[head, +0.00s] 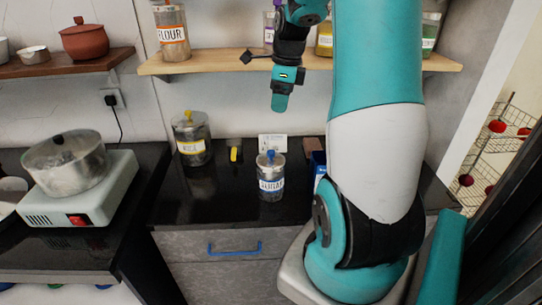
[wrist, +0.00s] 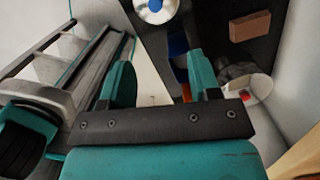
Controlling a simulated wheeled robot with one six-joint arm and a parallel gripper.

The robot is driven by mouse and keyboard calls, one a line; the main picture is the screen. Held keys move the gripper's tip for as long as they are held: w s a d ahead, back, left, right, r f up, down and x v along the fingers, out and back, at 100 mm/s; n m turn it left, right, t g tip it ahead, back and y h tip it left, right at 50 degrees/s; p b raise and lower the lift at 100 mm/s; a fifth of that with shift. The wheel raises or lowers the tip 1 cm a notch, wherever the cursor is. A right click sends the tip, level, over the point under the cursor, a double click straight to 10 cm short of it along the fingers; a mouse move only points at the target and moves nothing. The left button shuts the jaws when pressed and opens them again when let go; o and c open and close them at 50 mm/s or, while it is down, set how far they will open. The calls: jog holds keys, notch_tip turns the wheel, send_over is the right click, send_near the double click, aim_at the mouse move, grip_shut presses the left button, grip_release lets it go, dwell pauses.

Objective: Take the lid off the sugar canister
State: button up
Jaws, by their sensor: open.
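The sugar canister (head: 270,186) is a clear jar with a blue-edged label, standing upright on the black counter. Its lid (head: 270,160) is on and has a blue knob (head: 270,154). My gripper (head: 279,108) is in the air above the canister and a little to its right, pointing down, apart from it. In the wrist view, my gripper (wrist: 160,75) shows two teal fingers spread apart with nothing held between them. The round pale lid (wrist: 143,12) with its blue knob (wrist: 155,4) shows at the top edge there, beyond the fingers.
Another canister (head: 192,148) with a yellow knob stands back left, near a small yellow object (head: 235,154). A blue box (head: 319,172) and brown block (head: 313,146) are right of the sugar. A wooden shelf (head: 220,63) holds the flour jar (head: 172,38). The counter front is clear.

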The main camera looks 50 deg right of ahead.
jog(key=p, duration=0.1)
send_over(271, 151)
jog(key=f, duration=1.1)
jog(key=shift+s+d, duration=0.35)
jog(key=shift+d, duration=0.05)
jog(key=shift+w+a+f+p, duration=0.15)
jog(key=shift+f+p, duration=0.15)
jog(key=shift+f, duration=0.6)
jog(key=shift+w+a+f+p, duration=0.1)
jog(key=shift+a+f+p, duration=0.15)
jog(key=shift+f, duration=0.65)
jog(key=shift+w+a+f+p, duration=0.1)
jog(key=shift+f+p, duration=0.2)
jog(key=shift+f, duration=0.6)
jog(key=c, duration=1)
